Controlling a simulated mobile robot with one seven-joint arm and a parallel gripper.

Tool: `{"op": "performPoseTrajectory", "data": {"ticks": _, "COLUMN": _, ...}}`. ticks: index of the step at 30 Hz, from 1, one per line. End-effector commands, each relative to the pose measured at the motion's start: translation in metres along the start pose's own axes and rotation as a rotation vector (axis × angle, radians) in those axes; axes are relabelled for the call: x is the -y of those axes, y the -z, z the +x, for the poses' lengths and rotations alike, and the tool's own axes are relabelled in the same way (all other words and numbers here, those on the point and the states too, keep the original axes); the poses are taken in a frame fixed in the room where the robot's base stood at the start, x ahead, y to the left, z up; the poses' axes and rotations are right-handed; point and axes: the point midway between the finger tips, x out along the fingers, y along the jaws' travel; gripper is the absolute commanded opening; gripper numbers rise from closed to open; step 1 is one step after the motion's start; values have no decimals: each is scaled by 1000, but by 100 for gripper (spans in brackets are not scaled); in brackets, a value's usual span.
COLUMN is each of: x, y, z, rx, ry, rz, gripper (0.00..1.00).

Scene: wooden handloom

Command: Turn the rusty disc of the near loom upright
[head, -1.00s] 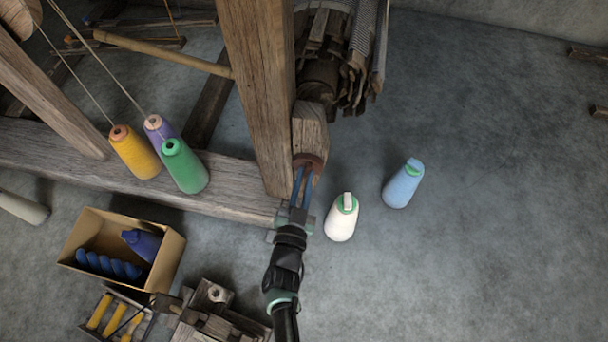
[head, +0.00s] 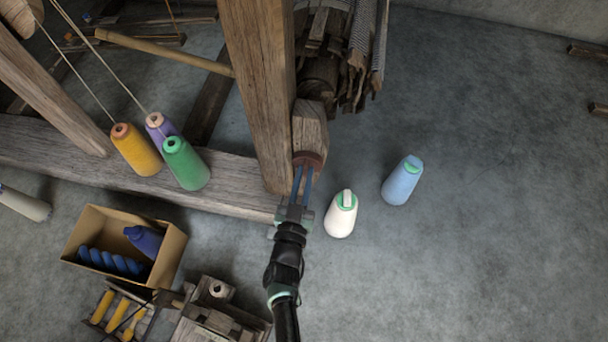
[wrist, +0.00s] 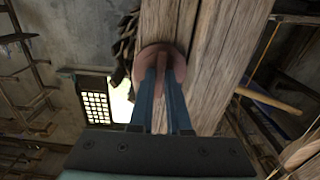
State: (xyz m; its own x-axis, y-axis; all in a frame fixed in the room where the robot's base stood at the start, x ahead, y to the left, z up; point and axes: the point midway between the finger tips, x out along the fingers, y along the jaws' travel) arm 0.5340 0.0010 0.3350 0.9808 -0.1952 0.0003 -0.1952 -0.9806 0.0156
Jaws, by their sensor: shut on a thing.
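The rusty disc (head: 308,158) is a reddish-brown round piece on the end of a wooden block beside the near loom's upright post (head: 256,90). In the wrist view the disc (wrist: 153,56) shows against the wood, with my gripper's two blue fingers in front of it. My gripper (head: 303,170) reaches up to the disc from below in the head view. Its fingers (wrist: 161,75) are shut on a part at the disc's middle. The fingertips hide much of that part, so I cannot tell its angle.
White (head: 341,214) and blue (head: 402,181) thread cones stand on the floor to the right. A cardboard box (head: 165,262) is at lower left.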

Motion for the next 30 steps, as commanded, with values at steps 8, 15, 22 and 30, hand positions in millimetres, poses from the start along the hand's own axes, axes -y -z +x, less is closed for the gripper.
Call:
{"op": "performPoseTrajectory", "data": {"ticks": 8, "x": 0, "y": -1, "z": -1, "rx": 2, "ry": 1, "rz": -2, "gripper": 45}}
{"op": "performPoseTrajectory", "data": {"ticks": 15, "x": 0, "y": 0, "z": -1, "rx": 1, "ry": 1, "rz": 0, "gripper": 45}}
{"op": "performPoseTrajectory", "data": {"ticks": 22, "x": 0, "y": 2, "z": -26, "rx": 4, "ry": 2, "rz": -1, "gripper": 45}}
{"op": "performPoseTrajectory", "data": {"ticks": 30, "x": 0, "y": 2, "z": -86, "rx": 5, "ry": 2, "rz": -1, "gripper": 45}}
